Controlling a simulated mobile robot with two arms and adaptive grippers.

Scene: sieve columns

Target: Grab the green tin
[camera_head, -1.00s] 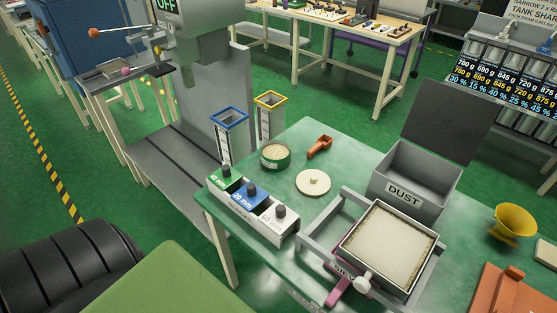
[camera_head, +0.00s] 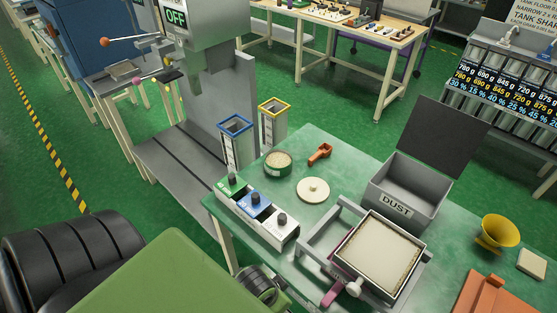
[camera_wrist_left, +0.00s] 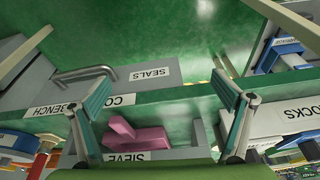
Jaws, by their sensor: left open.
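The green tin (camera_head: 278,164) is a short round can with a pale, grainy-looking filling. It stands upright and open on the green table (camera_head: 330,155), near its back left edge. A round cream disc with a knob (camera_head: 313,189), like a lid, lies to its right. My left gripper (camera_wrist_left: 165,92) shows in the left wrist view with its two fingers wide apart and nothing between them. The tin is not recognisable in that view. In the head view I cannot make out the left gripper's fingers. My right gripper is not in view.
An orange scoop (camera_head: 320,152) lies behind the disc. Blue-rimmed (camera_head: 236,140) and yellow-rimmed (camera_head: 273,122) columns stand behind the tin. A row of knobbed blocks (camera_head: 256,206) is in front. A grey DUST bin (camera_head: 402,192) and a framed sieve (camera_head: 380,252) stand to the right.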

